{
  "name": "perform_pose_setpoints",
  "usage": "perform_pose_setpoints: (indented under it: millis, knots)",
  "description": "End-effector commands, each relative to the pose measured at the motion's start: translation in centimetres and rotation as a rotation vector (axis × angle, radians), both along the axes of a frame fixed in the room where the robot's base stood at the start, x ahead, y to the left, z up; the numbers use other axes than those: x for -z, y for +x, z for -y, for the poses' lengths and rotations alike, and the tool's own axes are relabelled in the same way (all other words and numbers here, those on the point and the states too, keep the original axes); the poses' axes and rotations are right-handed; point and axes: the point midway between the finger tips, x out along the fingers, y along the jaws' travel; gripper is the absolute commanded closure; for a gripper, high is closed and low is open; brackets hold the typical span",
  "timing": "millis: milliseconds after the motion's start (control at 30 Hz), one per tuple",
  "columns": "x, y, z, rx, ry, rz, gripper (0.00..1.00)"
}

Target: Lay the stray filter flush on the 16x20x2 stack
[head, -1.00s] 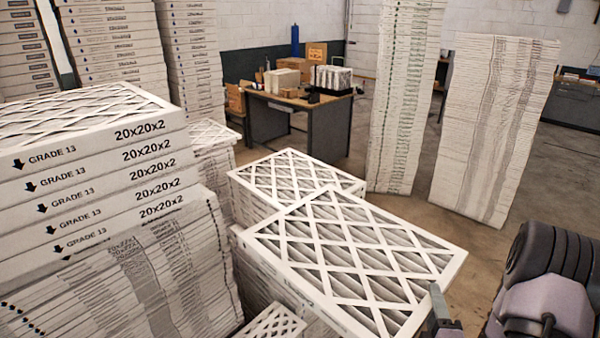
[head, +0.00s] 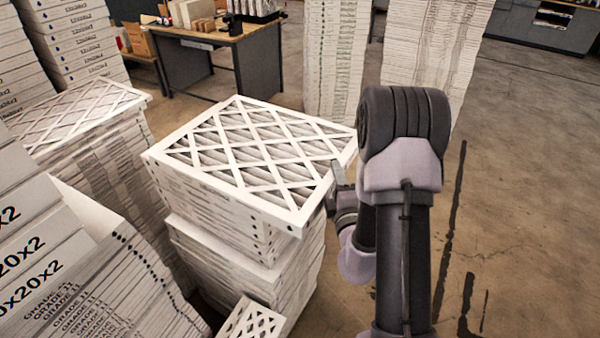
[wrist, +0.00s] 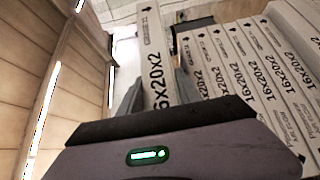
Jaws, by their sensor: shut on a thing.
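The stray filter (head: 262,150) is a flat white-framed panel with a lattice face, lying about level over the 16x20x2 stack (head: 225,213). Its near right corner juts a little past the stack below. My gripper (head: 335,188) is shut on its right edge. In the wrist view the filter (wrist: 155,55) reads 16x20x2 and sits between my jaws. The stack (wrist: 245,75) is to its right there, with a narrow dark gap between them. The head view does not show whether the far side touches the stack.
A 20x20x2 stack (head: 45,240) stands at the near left, and another filter stack (head: 85,120) behind it. A low filter (head: 252,322) shows at the bottom. A desk (head: 225,50) and tall stacks (head: 335,50) are behind. Floor on the right (head: 530,200) is open.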

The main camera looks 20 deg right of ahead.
Motion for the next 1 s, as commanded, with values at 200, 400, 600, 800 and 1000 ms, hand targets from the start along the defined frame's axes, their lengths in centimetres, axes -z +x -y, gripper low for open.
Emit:
perform_pose_setpoints:
  millis: [200, 400, 600, 800, 1000]
  knots:
    - [-0.2, 5.6, -2.3, 0.001, -0.001, 0.005, 1.0]
    - [2.1, 6.5, -2.6, 0.004, 0.001, 0.001, 1.0]
    - [3.7, 6.4, -2.6, 0.004, 0.0, 0.004, 1.0]
    - [3.9, 6.4, -2.6, 0.004, -0.001, 0.003, 1.0]
    - [3.9, 6.4, -2.6, 0.004, -0.002, 0.002, 0.38]
